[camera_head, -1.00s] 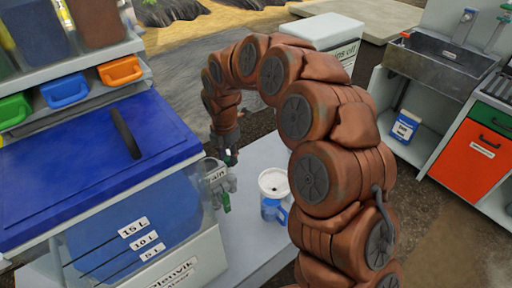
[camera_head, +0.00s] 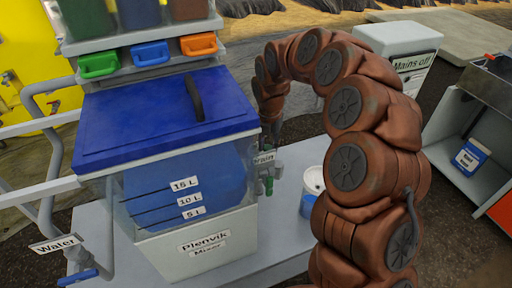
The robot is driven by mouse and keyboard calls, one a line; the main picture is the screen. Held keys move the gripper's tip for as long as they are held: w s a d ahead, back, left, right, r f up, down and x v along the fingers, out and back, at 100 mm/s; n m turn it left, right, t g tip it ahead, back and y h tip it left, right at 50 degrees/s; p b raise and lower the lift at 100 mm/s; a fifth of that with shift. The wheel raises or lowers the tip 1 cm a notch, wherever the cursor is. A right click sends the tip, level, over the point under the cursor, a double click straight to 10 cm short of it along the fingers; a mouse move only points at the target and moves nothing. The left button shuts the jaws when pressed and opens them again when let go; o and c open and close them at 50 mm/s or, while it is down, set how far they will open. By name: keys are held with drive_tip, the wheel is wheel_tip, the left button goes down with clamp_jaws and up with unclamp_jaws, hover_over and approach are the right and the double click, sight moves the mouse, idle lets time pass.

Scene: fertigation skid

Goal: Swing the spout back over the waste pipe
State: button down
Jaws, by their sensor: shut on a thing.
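My brown arm arches down to the right side of the tank, where my gripper (camera_head: 271,128) is at the labelled drain outlet. The jaws are small and mostly hidden, but they appear shut on the outlet's spout (camera_head: 267,170). A green handle hangs below the label. A white-topped blue jug (camera_head: 313,185) stands just right of the outlet, partly hidden by my arm. I cannot make out a waste pipe.
The mixer tank (camera_head: 195,225) with its blue lid (camera_head: 155,115) fills the middle. Grey pipework with a "Water" tag (camera_head: 55,244) and blue handle (camera_head: 78,277) stands at left. Coloured bins (camera_head: 150,53) sit behind. A "Mains off" box (camera_head: 400,45) is at back right.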

drive_tip(key=shift+a, duration=0.2)
drive_tip(key=c, duration=0.8)
unclamp_jaws()
drive_tip(key=shift+r, duration=0.1)
wheel_tip(320, 180, up, 12)
drive_tip(key=shift+f, duration=0.1)
